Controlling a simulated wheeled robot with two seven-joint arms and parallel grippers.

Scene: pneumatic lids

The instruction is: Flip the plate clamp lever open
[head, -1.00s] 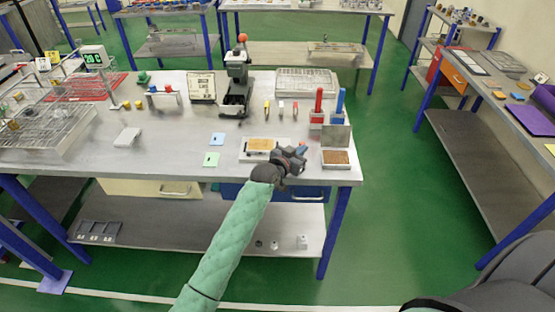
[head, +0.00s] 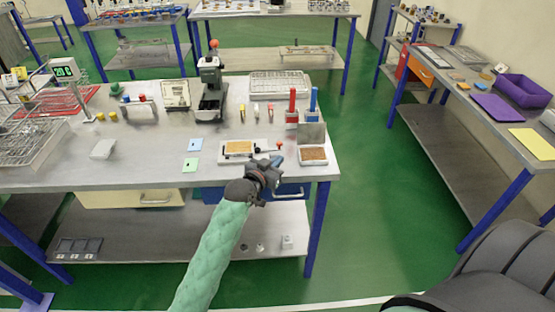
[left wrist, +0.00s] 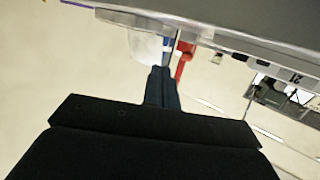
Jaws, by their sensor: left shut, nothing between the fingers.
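The plate clamp appears to be the white-based fixture with a tan plate (head: 238,148) near the front edge of the bench. A small red-tipped part (head: 279,145), possibly its lever, shows at the fixture's right end; its angle is too small to tell. My left gripper (head: 277,161) is shut and empty at the bench's front edge, just in front of this part; I cannot tell whether they touch. In the left wrist view its closed fingers (left wrist: 162,82) overlap a blue thing, with a red upright thing (left wrist: 184,62) just beyond. My right gripper is not in view.
An open box with brown contents (head: 313,153) stands right of the gripper. A black press (head: 211,95) is further back.

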